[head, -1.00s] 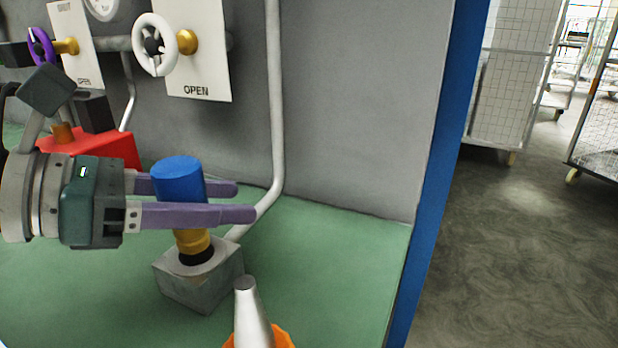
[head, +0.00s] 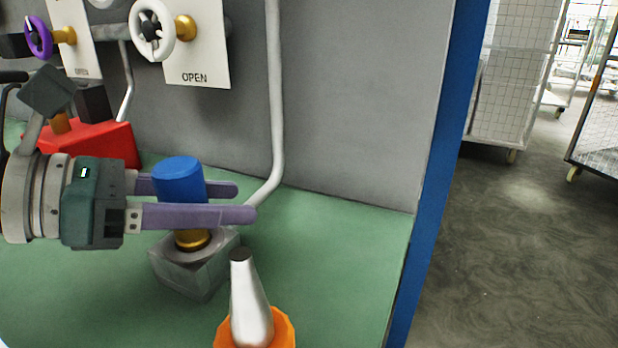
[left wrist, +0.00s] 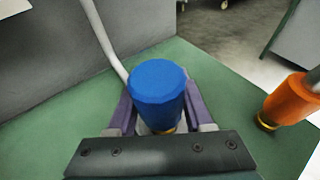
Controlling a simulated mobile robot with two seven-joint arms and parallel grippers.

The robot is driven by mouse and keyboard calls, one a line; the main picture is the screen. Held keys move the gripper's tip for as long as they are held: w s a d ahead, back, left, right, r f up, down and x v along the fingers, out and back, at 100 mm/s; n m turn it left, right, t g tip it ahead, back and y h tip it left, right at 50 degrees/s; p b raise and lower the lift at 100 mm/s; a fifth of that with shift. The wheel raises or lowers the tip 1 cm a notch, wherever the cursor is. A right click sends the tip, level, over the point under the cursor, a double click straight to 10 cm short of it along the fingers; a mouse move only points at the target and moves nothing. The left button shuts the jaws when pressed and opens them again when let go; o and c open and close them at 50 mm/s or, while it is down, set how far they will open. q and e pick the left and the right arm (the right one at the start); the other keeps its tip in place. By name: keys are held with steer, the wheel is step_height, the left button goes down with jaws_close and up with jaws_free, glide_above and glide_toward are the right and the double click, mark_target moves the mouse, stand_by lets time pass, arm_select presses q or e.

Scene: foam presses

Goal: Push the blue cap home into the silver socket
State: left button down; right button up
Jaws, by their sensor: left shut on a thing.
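The blue cap (head: 180,182) stands upright between the purple fingers of my left gripper (head: 246,202), which is shut on it. A brass collar (head: 193,240) shows under the cap. It meets the round top of the silver socket (head: 190,272), a square block on the green bench. No dark gap shows at the collar now, but the fingers hide part of the cap's lower side. In the left wrist view the blue cap (left wrist: 158,95) sits between both fingers and covers most of the socket. My right gripper is not in view.
An orange piece with a tapered silver top (head: 250,305) stands close in front of the socket. A pipe (head: 275,110) runs down the grey wall behind. A red block (head: 85,148) is at the back left. The green bench (head: 340,270) is clear to the right.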

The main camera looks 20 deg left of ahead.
arm_select(q)
steer(key=shift+f+b, duration=1.05)
steer(key=shift+f, duration=0.15)
steer(key=shift+c, duration=1.1)
jaws_free()
steer(key=shift+a, duration=0.1)
steer(key=shift+s+a+b, duration=0.25)
steer(key=shift+s+b, duration=0.05)
steer(key=shift+s, duration=0.1)
steer(key=shift+s+a+r+b, duration=0.2)
steer(key=shift+s+a+b, duration=0.15)
steer(key=shift+s+b, duration=0.1)
steer(key=shift+s+a+r+p, duration=0.35)
steer(key=shift+s+r, duration=0.1)
steer(key=shift+s, duration=0.1)
steer(key=p+v, duration=0.2)
steer(key=v, duration=0.3)
steer(key=shift+r, duration=0.15)
steer(key=shift+s+a+r, duration=0.1)
steer(key=shift+s+a, duration=0.3)
steer(key=shift+a, duration=0.05)
